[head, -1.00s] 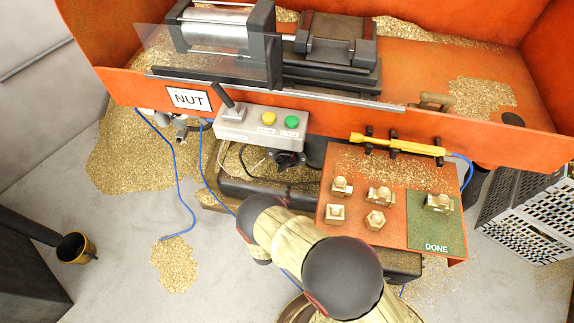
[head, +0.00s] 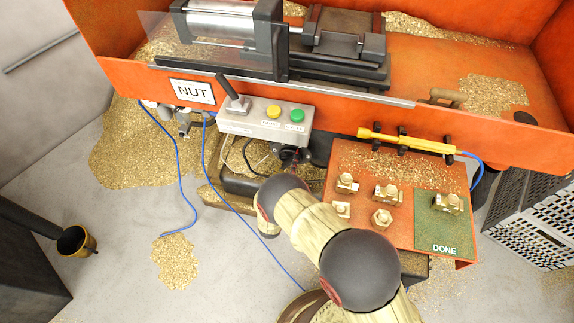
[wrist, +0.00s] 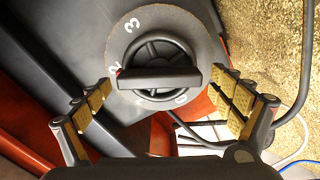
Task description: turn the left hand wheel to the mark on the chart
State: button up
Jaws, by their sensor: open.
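The hand wheel is a dark round wheel with a black bar handle (wrist: 160,78) across it, in the middle of the wrist view. A grey dial ring (wrist: 128,42) with white numbers, 3 and 2 among them, surrounds it. A small red mark shows by the 2 at the bar's left end. My gripper (wrist: 162,84) is open, one finger on each side of the bar, with gaps to both ends. In the head view the wheel (head: 293,155) shows small under the control box, and my arm hides the gripper. I see no chart; a NUT sign (head: 192,91) hangs left.
The control box (head: 262,120) with a lever and two buttons sits just above the wheel. Right of it is a tray (head: 400,226) with brass fittings and a green DONE area (head: 440,232). Blue hoses (head: 240,215) hang nearby. Brass chips cover the floor at left.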

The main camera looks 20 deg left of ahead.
jog(key=shift+c, duration=1.2)
jog(key=c, duration=0.9)
